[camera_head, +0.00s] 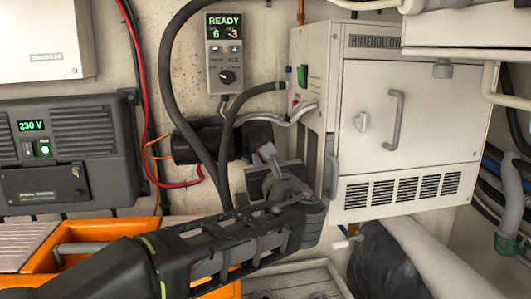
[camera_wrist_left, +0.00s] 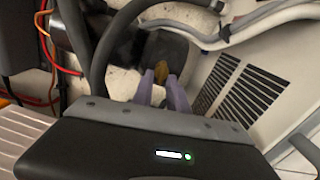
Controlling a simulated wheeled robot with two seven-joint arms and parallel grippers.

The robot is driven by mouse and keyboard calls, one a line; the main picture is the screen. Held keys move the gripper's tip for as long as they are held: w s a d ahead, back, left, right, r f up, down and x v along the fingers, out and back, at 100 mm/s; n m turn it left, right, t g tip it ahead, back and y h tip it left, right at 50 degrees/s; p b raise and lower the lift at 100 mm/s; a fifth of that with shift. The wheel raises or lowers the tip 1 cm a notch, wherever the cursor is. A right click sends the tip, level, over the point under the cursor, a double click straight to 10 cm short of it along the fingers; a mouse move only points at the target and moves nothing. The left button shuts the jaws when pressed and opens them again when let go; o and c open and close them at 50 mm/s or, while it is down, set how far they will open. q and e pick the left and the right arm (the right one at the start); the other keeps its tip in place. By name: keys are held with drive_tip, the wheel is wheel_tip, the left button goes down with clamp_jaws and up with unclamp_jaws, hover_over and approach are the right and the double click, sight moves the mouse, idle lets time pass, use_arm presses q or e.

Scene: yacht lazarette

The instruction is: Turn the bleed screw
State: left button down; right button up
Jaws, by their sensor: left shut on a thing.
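The bleed screw shows as a small brass-coloured piece (camera_wrist_left: 161,72) at the tips of my left gripper's fingers in the left wrist view. It sits against a dark body (camera_wrist_left: 165,47), which looks like the end of the black pump (camera_head: 195,146) in the head view. My left gripper (camera_head: 268,157) reaches up to this dark end with pale purple-grey fingers. The fingers also show in the left wrist view (camera_wrist_left: 161,82), close together and shut on the brass piece. In the head view the screw is hidden by the gripper. My right gripper is not in view.
The white ice-maker cabinet (camera_head: 410,125) stands close to the right of my left gripper. Black hoses (camera_head: 168,80) run down just left of it. A control panel reading READY (camera_head: 224,52) is above. An orange box (camera_head: 110,228) and a 230 V unit (camera_head: 68,150) are at left.

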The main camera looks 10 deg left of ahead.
use_arm(q)
drive_tip(key=shift+m+p, duration=0.35)
drive_tip(key=shift+m, duration=0.25)
drive_tip(key=shift+f, duration=0.1)
drive_tip(key=c, duration=1.3)
unclamp_jaws()
drive_tip(key=shift+s, duration=0.1)
drive_tip(key=b+v, duration=0.2)
drive_tip(key=v, duration=0.5)
drive_tip(key=shift+s, duration=0.35)
drive_tip(key=shift+d, duration=0.1)
